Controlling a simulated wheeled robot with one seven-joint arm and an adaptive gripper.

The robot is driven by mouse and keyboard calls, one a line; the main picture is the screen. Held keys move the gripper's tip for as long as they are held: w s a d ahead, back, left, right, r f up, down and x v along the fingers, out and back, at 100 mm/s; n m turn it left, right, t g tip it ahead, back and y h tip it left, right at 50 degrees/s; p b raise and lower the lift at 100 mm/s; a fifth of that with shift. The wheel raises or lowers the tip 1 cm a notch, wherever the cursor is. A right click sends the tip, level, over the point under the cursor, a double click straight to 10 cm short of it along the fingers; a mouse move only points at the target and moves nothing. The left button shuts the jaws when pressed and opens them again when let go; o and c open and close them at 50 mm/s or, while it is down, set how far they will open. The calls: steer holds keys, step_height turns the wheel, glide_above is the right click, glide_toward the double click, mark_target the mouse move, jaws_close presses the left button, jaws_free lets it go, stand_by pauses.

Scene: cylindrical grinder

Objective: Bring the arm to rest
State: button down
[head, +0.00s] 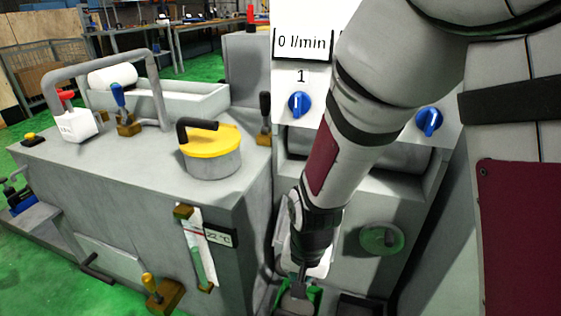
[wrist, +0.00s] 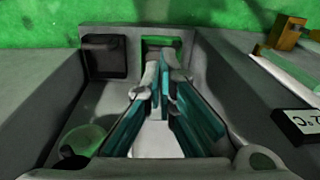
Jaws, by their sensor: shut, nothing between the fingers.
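My gripper shows at the bottom of the head view (head: 297,290), at the end of my arm, which reaches down in front of the grey machine. In the wrist view my gripper (wrist: 162,65) has its teal-sided fingers closed together at the tips, with nothing held. It is over a grey recess with a dark square (wrist: 103,57) at its upper left and a green piece (wrist: 162,43) just beyond the fingertips. I cannot tell whether the fingers touch anything. My arm hides part of the machine front in the head view.
Blue knobs (head: 299,104) sit on the white panel under a flow display. A green round knob (head: 381,238) is right of my gripper. Green floor lies left.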

steer(key=s+d+r+n, duration=0.1)
steer(key=s+d+r, duration=0.3)
steer(key=r, duration=0.4)
steer(key=s+d+r+n, duration=0.1)
steer(key=s+d+r, duration=0.3)
steer(key=r, duration=0.4)
steer(key=s+d+r, duration=0.3)
steer(key=s, duration=0.4)
steer(key=s+d+r, duration=0.3)
steer(key=s+d, duration=0.1)
steer(key=s, duration=0.3)
step_height(320, 180, up, 32)
steer(key=n+t+p, duration=0.1)
steer(key=t+p, duration=0.2)
steer(key=p, duration=2.6)
steer(key=shift+f+t+p, duration=0.15)
steer(key=shift+t+p, duration=0.15)
